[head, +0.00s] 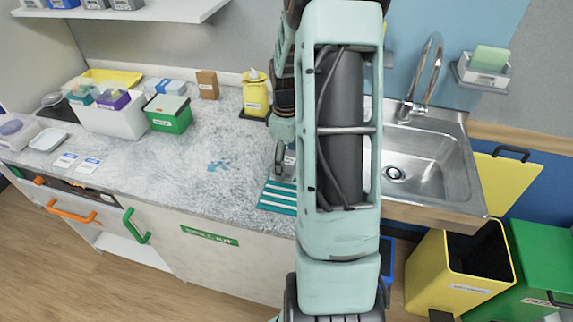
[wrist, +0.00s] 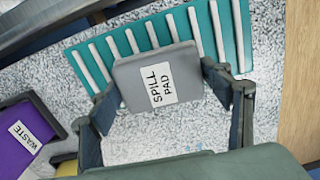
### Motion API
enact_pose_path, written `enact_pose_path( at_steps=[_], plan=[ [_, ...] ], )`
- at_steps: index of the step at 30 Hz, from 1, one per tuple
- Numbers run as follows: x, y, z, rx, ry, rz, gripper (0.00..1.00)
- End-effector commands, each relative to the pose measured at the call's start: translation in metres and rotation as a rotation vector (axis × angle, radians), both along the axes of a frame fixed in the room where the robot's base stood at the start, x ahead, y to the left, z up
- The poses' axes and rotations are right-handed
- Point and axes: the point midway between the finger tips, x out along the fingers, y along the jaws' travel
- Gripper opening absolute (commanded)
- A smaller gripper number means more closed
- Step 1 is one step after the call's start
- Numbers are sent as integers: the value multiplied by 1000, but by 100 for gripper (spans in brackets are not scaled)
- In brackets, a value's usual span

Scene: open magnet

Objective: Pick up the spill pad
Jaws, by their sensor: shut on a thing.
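The spill pad (wrist: 133,78) is a grey slab with a white label reading "SPILL PAD", seen in the wrist view. My gripper (wrist: 162,84) has one finger on each side of it and is shut on it. In the head view my gripper (head: 281,160) is low over the counter, partly hidden by my arm, and the pad is hard to make out there. I cannot tell whether the pad touches the surface below.
A teal and white striped mat (head: 278,198) lies at the counter's front edge, beside the pad in the wrist view (wrist: 228,35). A yellow bottle (head: 256,95) stands behind. The sink (head: 428,165) is to the right. The counter's middle (head: 190,185) is mostly clear.

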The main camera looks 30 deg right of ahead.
Motion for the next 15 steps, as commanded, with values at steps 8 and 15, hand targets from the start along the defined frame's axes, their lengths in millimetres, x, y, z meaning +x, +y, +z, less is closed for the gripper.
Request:
enact_pose_path(
  at_steps=[8, 15],
  plan=[
    [-26, 3, 44, -4, -5, -2, 48],
    [-67, 11, 78, -3, -4, -3, 48]
  ],
)
